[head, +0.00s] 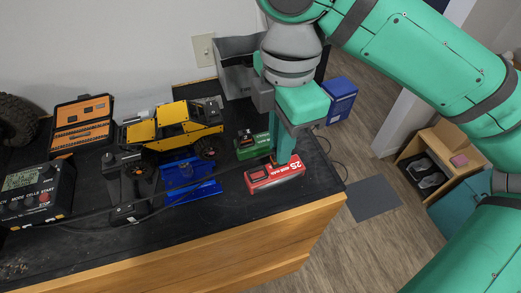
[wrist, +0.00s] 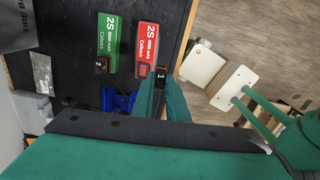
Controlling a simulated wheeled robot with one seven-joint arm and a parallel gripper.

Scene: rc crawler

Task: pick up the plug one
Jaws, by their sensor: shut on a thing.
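Plug one, a small black plug marked 1 (wrist: 161,74), sits between the fingertips of my gripper (wrist: 161,88) in the wrist view. My gripper is shut on it. In the head view my gripper (head: 284,157) points down at the table, just behind the red 2S battery, and hides the plug there. The red battery (head: 275,178) also shows in the wrist view (wrist: 147,42), right beside the plug; I cannot tell whether they touch. A second black plug marked 2 (wrist: 101,66) is at the end of the green battery (wrist: 108,35), left of my gripper.
The green battery (head: 252,147) stands behind the red one. A blue stand (head: 190,183), a yellow crawler (head: 172,127), a charger (head: 37,191) and an orange tool case (head: 82,125) are to the left. A grey bin (head: 236,65) stands behind. The table's right edge is close.

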